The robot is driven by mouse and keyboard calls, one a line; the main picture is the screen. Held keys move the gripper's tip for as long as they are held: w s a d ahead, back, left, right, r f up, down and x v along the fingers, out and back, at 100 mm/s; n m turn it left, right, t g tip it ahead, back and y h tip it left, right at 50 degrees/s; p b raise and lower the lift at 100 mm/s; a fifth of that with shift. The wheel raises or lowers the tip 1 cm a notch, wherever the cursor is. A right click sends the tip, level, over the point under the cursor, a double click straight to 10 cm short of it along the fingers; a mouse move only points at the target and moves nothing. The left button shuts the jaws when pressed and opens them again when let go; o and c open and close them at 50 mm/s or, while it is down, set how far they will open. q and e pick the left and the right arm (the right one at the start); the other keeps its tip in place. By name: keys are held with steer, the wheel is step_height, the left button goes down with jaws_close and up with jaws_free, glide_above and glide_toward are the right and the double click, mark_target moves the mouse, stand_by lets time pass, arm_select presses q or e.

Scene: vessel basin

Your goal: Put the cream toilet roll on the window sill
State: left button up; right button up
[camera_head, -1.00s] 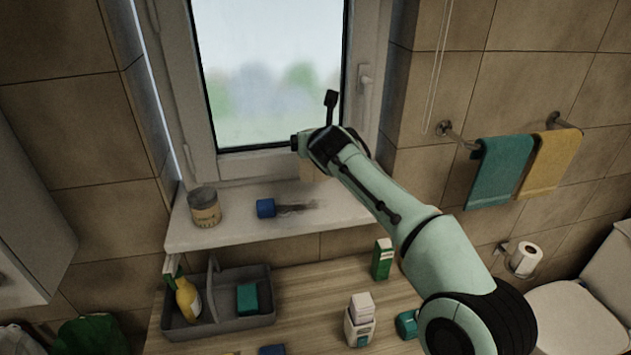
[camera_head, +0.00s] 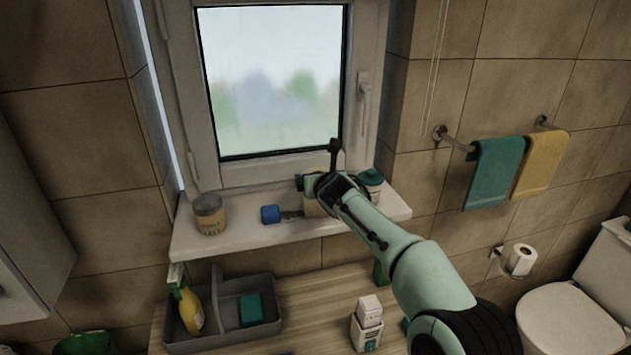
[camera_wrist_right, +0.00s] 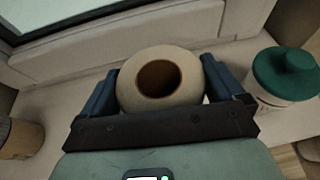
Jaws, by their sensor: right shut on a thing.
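The cream toilet roll (camera_wrist_right: 128,88) is between the two fingers of my right gripper (camera_wrist_right: 160,70) in the right wrist view, its hollow core facing the camera. The gripper is shut on the roll over the window sill (camera_head: 245,235). I cannot tell whether the roll touches the sill. My left gripper is not in view.
A grey caddy (camera_head: 225,338) is below. A white roll (camera_head: 521,260) hangs on the wall.

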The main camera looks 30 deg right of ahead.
steer(key=shift+d, duration=0.25)
steer(key=o, duration=0.7)
steer(key=shift+w+d, duration=0.1)
steer(key=shift+w, duration=0.1)
steer(key=shift+s+a+r, duration=0.1)
steer(key=shift+a+r, duration=0.05)
steer(key=shift+a, duration=0.05)
steer(key=shift+s+a, duration=0.1)
steer(key=shift+s, duration=0.2)
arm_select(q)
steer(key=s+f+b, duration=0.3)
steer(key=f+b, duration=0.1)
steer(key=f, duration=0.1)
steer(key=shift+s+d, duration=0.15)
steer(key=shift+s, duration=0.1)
arm_select(e)
steer(key=v, duration=1.1)
steer(key=shift+s+r, duration=0.15)
steer(key=shift+r, duration=0.05)
